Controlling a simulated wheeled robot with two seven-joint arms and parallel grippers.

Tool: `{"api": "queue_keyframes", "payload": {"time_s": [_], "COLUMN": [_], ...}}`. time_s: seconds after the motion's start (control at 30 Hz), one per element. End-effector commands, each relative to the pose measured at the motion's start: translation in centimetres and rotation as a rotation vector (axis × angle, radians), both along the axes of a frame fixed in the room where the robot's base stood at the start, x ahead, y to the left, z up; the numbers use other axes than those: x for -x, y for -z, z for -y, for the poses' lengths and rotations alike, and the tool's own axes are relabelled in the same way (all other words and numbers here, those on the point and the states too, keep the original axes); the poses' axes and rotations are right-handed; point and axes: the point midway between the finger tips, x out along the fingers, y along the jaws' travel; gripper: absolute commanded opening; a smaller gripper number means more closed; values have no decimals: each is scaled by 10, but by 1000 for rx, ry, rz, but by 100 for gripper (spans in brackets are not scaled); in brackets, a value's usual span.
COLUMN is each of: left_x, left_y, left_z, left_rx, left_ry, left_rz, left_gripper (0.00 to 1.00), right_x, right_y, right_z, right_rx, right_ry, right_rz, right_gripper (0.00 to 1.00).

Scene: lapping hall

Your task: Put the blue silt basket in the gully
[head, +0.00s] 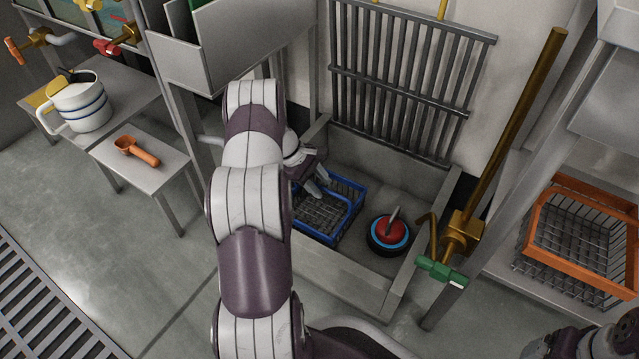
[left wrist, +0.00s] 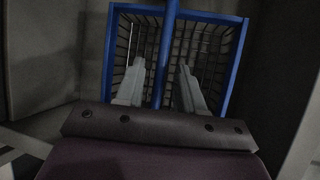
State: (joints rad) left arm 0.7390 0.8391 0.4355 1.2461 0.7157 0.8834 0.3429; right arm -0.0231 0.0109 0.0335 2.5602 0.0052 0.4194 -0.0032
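The blue silt basket (head: 345,226) has a blue rim and handle and dark mesh sides. It sits inside the concrete trough (head: 345,287), on its left side; my arm hides part of it. My left gripper (head: 319,190) is over the basket. In the left wrist view the two fingers of the left gripper (left wrist: 160,88) are apart, with the basket's blue handle bar (left wrist: 168,40) between them and gaps showing on both sides. The basket's mesh (left wrist: 205,45) lies beyond. A dark part at the lower right corner seems to be my right arm; its fingers cannot be made out.
A red and blue round weight with a handle (head: 390,234) stands in the trough, right of the basket. A barred grate (head: 405,85) leans behind. A brass valve with green handle (head: 442,270) stands at the right. An orange-rimmed basket (head: 570,285) is further right.

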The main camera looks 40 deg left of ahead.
Motion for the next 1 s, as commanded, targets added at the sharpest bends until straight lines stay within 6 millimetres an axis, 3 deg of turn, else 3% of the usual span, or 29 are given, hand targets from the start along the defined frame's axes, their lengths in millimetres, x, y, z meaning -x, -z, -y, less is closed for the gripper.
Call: {"api": "queue_keyframes", "payload": {"time_s": [0.03,0.27,0.37,0.47,0.53,0.6,0.7,0.83,1.0], "left_x": [2,14,15,16,32,60,107,150,163], "left_y": [-14,-57,-74,-110,-143,-170,-195,-207,-208], "left_z": [-3,-25,-15,41,98,147,195,223,229], "left_rx": [-1,-1,-32,-161,-294,-418,-556,-656,-680], "left_ry": [-1,-2,63,325,607,885,1225,1494,1572], "left_rz": [1,0,-4,-4,19,64,151,243,270], "left_gripper": [38,38,38,38,38,38,38,38,38], "right_x": [0,0,0,0,0,0,0,0,0], "right_y": [-13,-52,-58,-55,-54,-54,-53,-53,-54], "right_z": [0,0,0,0,0,0,0,0,0], "right_rx": [0,0,0,0,0,0,0,0,0], "right_ry": [0,0,0,0,0,0,0,0,0], "right_rz": [0,1,1,1,0,0,0,1,1], "right_gripper": [85,85,85,85,85,85,85,85,85]}}
